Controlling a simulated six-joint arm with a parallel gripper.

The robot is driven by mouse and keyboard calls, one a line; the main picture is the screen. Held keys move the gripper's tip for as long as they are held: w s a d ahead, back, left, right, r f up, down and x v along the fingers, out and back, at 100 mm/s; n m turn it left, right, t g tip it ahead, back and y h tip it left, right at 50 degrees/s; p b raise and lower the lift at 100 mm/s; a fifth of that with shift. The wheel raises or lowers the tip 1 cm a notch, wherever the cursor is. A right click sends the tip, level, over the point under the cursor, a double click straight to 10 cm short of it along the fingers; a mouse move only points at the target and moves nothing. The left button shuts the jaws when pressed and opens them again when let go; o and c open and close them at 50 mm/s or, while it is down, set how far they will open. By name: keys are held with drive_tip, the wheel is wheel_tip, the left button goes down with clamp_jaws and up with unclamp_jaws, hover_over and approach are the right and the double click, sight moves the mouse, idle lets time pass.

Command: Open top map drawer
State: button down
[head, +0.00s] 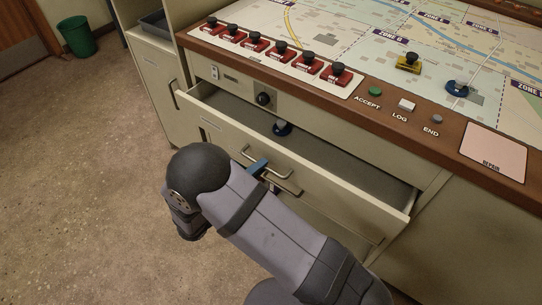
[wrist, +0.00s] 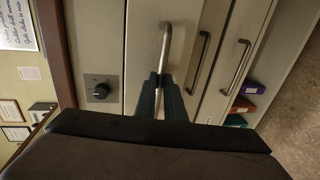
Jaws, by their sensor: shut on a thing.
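The top map drawer (head: 305,164) is cream coloured and stands pulled out from the console, with its inside showing in the head view. Its metal bar handle (head: 283,172) is on the front face, and the handle also shows in the wrist view (wrist: 166,38). My gripper (head: 259,167) is at the left part of the handle. In the wrist view its two dark fingers (wrist: 160,93) are closed around the bar. My arm hides part of the lower front.
Above the drawer, the console top carries a map board (head: 350,35), a row of red pieces (head: 281,53) and buttons. A black knob (head: 263,99) sits on a plate under the edge. More drawer handles (wrist: 236,66) show in the wrist view.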

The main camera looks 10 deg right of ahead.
drive_tip(key=f+v, duration=0.2)
drive_tip(key=v, duration=0.6)
drive_tip(key=shift+s+a+r+b, duration=0.15)
drive_tip(key=shift+s+a+b, duration=0.25)
drive_tip(key=shift+s+a, duration=0.05)
drive_tip(key=c, duration=1.9)
unclamp_jaws()
drive_tip(key=shift+o, duration=0.2)
drive_tip(key=v, duration=0.7)
drive_tip(key=shift+s+a, duration=0.1)
